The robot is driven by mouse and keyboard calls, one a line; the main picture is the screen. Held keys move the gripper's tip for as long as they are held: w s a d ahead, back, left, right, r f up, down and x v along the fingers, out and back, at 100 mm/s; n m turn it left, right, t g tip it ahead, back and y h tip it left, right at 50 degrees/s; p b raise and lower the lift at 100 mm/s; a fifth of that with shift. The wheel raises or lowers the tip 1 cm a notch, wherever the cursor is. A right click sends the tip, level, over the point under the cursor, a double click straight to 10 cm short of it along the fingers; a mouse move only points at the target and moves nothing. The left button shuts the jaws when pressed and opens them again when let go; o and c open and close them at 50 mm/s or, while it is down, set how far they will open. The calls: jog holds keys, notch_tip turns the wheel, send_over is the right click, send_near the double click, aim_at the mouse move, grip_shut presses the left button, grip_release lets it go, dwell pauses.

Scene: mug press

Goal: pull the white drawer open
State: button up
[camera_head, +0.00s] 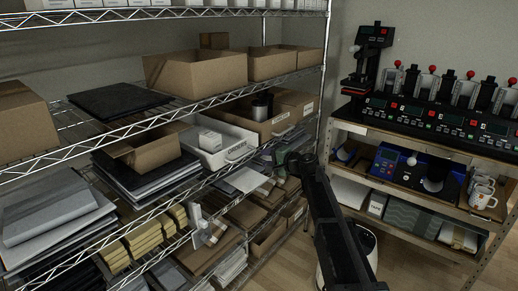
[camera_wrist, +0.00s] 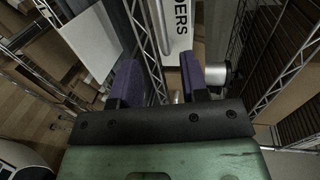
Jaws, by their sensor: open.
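The white drawer (camera_head: 222,151) is an open-topped bin on the middle shelf of the wire rack, with a handle and a lighter box inside. I cannot tell from this view how far out it sits. My gripper (camera_head: 284,160) is at the front edge of the rack, to the right of the drawer and slightly lower in the head view. In the wrist view my gripper (camera_wrist: 160,82) has two purple fingers apart, with nothing held between them. A white surface with letters ending in "DERS" (camera_wrist: 181,25) shows beyond the fingertips; I cannot tell whether it is the drawer.
Wire shelf bars pass close to the fingers in the wrist view. A cardboard box (camera_head: 275,128) stands right of the drawer and a cardboard tray (camera_head: 152,148) left of it. A bench (camera_head: 430,145) with mugs and machines stands at right. Floor shows between rack and bench.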

aim_at(246, 156)
jog(key=x, duration=0.3)
jog(key=b+x, duration=0.1)
jog(key=x, duration=0.3)
jog(key=b+x, duration=0.1)
jog(key=x, duration=0.2)
jog(key=shift+s+a, duration=0.2)
jog(key=shift+a, duration=0.45)
grip_shut()
